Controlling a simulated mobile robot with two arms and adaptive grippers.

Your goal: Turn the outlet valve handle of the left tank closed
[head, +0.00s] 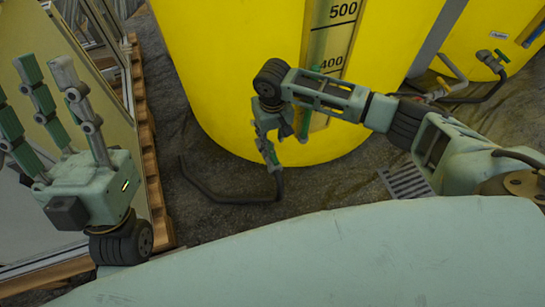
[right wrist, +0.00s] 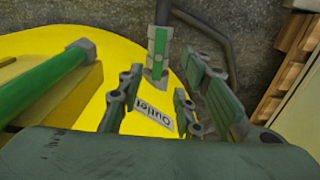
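The left tank (head: 220,70) is large and yellow. The right wrist view shows its "Outlet" label (right wrist: 156,114) and, beyond it, the outlet valve with a green handle (right wrist: 158,45). The handle looks lined up with the outlet pipe. My right gripper (head: 270,152) is in front of the tank's lower part and largely hides the valve in the head view. In the wrist view its fingers (right wrist: 160,100) are apart with nothing between them; the handle lies past the fingertips. My left gripper (head: 55,105) is open and empty at the left, fingers up, away from the tank.
A dark hose (head: 225,198) curves over the dark ground below the tank. A green sight tube (right wrist: 40,82) runs close to my right gripper. A wooden pallet (head: 150,150) stands at the left. Another yellow tank with a green valve handle (head: 501,56) is at the right.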

